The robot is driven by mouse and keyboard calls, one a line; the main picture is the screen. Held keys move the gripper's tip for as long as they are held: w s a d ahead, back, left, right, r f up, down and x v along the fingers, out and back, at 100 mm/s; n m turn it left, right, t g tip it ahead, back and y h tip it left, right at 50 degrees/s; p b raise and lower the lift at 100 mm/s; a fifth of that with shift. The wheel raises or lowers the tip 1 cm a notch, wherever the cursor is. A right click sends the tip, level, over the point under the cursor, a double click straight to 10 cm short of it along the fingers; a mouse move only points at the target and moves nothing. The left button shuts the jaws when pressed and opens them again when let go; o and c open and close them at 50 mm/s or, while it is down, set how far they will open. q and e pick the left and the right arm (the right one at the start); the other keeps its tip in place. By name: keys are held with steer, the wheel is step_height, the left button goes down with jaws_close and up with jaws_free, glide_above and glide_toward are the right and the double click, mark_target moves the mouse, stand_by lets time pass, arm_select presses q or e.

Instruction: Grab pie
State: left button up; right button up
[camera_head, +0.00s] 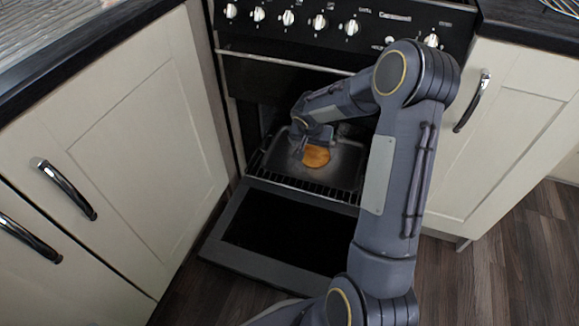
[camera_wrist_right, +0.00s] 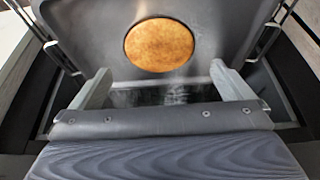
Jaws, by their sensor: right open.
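The pie (camera_head: 316,156) is round and golden brown. It lies on a grey metal tray (camera_head: 345,165) on the oven rack, inside the open oven. My right gripper (camera_head: 298,150) is at the tray's left side in the head view, close to the pie. In the right wrist view the pie (camera_wrist_right: 159,45) lies ahead of the open right fingers (camera_wrist_right: 158,85), roughly centred between them and apart from both. Nothing is between the fingers. Whether the fingertips touch the tray I cannot tell. My left gripper is not in view.
The oven door (camera_head: 285,235) is folded down in front of the oven. The wire rack (camera_head: 300,187) shows under the tray. Cream cabinets stand on the left (camera_head: 130,150) and right (camera_head: 510,130). Control knobs (camera_head: 288,18) line the top. Wood floor (camera_head: 500,265) is clear at lower right.

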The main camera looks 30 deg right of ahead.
mark_target(314, 154)
steer(key=shift+w+d+f, duration=0.1)
steer(key=shift+w+f, duration=0.1)
steer(key=shift+f, duration=0.35)
steer(key=shift+b+x, duration=0.3)
steer(key=shift+x, duration=0.6)
steer(key=b+x, duration=0.2)
steer(key=x, duration=0.3)
steer(key=shift+s+d, duration=0.1)
steer(key=shift+r, duration=0.1)
steer(key=shift+c, duration=0.4)
steer(key=c, duration=0.7)
